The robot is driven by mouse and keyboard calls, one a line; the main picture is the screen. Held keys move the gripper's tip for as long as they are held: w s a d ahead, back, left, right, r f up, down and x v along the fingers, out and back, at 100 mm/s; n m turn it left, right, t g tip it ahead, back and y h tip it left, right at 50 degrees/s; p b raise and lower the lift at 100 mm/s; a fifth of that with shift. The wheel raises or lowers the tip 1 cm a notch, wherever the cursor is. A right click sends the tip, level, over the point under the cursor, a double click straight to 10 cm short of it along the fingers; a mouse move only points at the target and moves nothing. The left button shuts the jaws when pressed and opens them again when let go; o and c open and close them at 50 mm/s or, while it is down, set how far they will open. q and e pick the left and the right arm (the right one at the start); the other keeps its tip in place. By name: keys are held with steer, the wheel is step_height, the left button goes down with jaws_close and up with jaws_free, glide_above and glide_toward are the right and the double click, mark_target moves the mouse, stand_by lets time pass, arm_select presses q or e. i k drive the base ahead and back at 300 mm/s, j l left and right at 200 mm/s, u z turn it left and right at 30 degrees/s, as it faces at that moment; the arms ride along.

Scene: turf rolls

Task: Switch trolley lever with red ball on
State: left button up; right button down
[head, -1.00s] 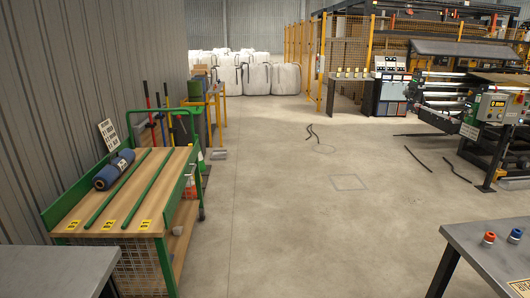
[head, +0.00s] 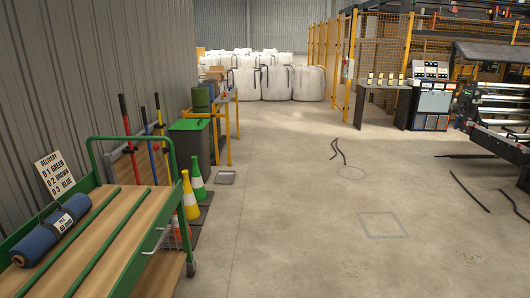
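The trolley (head: 112,288) stands at the lower left in the head view, with a wooden deck and green rails. A blue roll (head: 50,238) with a dark band and a white label lies on its left lane. I cannot make out a red ball on the trolley. Neither of my grippers is in view.
A delivery sign (head: 54,174) stands behind the roll. Red, yellow and blue long handles (head: 160,138), a green-lidded bin (head: 190,125) and yellow and green cones (head: 190,198) stand beyond the trolley along the wall. Open concrete floor (head: 290,220) lies to the right; dark strips (head: 338,151) lie farther off.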

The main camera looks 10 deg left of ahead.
mark_target(156, 147)
steer(key=i+l+u, duration=0.1)
steer(key=i+u, duration=0.3)
steer(key=i+l+u, duration=0.2)
steer(key=i+u, duration=0.15)
steer(key=i+l+u, duration=0.65)
steer(key=u, duration=0.15)
steer(key=i+l+u, duration=0.35)
steer(key=l, duration=0.15)
steer(key=l+u, duration=0.4)
steer(key=i+l+u, duration=0.1)
steer(key=l+u, duration=0.3)
steer(key=l, duration=0.3)
steer(key=l+u, duration=0.4)
steer(key=l, duration=0.2)
